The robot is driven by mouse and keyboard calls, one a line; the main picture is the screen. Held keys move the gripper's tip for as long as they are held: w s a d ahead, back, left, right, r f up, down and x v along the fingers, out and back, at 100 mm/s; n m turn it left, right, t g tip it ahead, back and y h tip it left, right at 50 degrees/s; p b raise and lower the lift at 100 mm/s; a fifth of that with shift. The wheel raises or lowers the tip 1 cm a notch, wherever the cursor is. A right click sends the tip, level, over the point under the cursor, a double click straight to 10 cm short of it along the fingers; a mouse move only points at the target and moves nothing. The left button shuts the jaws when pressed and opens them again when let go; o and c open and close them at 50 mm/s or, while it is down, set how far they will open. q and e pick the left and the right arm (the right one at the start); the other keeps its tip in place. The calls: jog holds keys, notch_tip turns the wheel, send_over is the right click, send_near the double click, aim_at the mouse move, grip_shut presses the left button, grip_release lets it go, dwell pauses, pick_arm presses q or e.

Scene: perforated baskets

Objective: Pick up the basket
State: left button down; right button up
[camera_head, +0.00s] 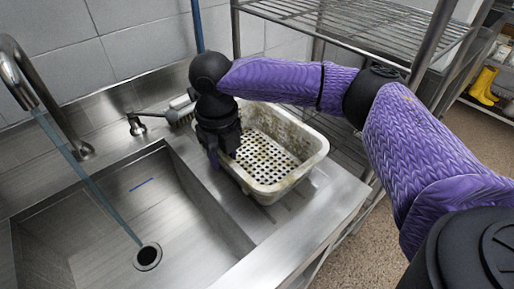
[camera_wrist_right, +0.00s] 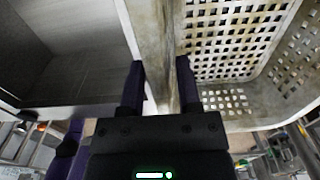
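The basket (camera_head: 304,165) is an off-white, stained, perforated rectangular tub. It stands upright on the steel counter to the right of the sink basin. My right gripper (camera_head: 217,158) points down at the basket's left wall. In the right wrist view, the two dark fingers of the right gripper (camera_wrist_right: 160,85) are apart, one on each side of the wall of the basket (camera_wrist_right: 154,32). A gap shows between the left finger and the wall; whether the right finger touches it is hard to tell. My left gripper is not in view.
The steel sink basin (camera_head: 95,220) with its drain (camera_head: 147,257) lies to the left, under a curved faucet (camera_head: 40,95). A wire shelf (camera_head: 350,25) stands behind and right of the counter. Yellow boots (camera_head: 484,88) are at the far right. A narrow bare counter strip lies in front of the basket.

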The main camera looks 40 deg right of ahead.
grip_shut()
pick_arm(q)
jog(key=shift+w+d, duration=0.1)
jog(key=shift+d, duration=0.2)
